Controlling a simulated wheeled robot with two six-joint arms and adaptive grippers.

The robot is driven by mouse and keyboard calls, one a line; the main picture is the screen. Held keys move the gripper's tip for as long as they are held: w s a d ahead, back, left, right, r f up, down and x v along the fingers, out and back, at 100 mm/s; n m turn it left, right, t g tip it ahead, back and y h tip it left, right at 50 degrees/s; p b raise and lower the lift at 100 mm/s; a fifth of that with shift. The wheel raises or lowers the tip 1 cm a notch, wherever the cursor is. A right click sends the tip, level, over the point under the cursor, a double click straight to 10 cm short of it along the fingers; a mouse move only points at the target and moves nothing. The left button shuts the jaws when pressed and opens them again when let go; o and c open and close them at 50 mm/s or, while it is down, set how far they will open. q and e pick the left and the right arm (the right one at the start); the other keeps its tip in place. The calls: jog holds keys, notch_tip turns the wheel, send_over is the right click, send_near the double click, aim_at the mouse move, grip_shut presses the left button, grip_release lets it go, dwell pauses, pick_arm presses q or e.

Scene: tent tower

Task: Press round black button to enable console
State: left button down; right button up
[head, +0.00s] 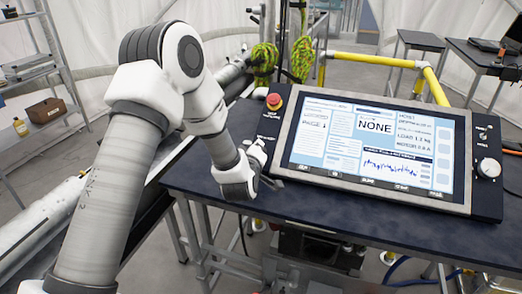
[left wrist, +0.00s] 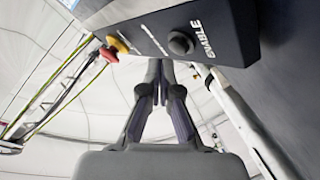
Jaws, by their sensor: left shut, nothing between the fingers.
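The console (head: 486,205) is a dark panel with a large lit screen (head: 345,155) reading "NONE". In the left wrist view, the round black button (left wrist: 180,43) sits on the console's side strip beside the word "ENABLE". In the head view my left gripper and wrist hide it. My left gripper (head: 273,184) is at the console's left edge, low by the table top. In the left wrist view its fingertips (left wrist: 158,72) are together and empty, just short of the button in the picture. I cannot tell whether they touch the panel. My right gripper is not in view.
A red emergency stop button (head: 273,101) on a yellow base is at the console's upper left corner. A white knob (head: 489,168) is on its right. The dark table (head: 340,224) has bare space in front. A yellow rail (head: 375,60) runs behind.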

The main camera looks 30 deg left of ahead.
pick_arm(q)
jog(key=shift+f, duration=0.1)
dwell(0.3)
jog(key=shift+w+a+f+b, duration=0.1)
jog(key=shift+w+f+b, duration=0.2)
jog(key=shift+b, duration=0.1)
jog(key=shift+w+f+b, duration=0.15)
jog(key=shift+f+b, duration=0.15)
jog(key=shift+b, duration=0.05)
dwell(0.4)
jog(key=shift+r, duration=0.15)
jog(key=shift+s+r+p, duration=0.25)
jog(key=shift+r+p, duration=0.05)
jog(key=shift+r, duration=0.1)
jog(key=shift+s+r, duration=0.2)
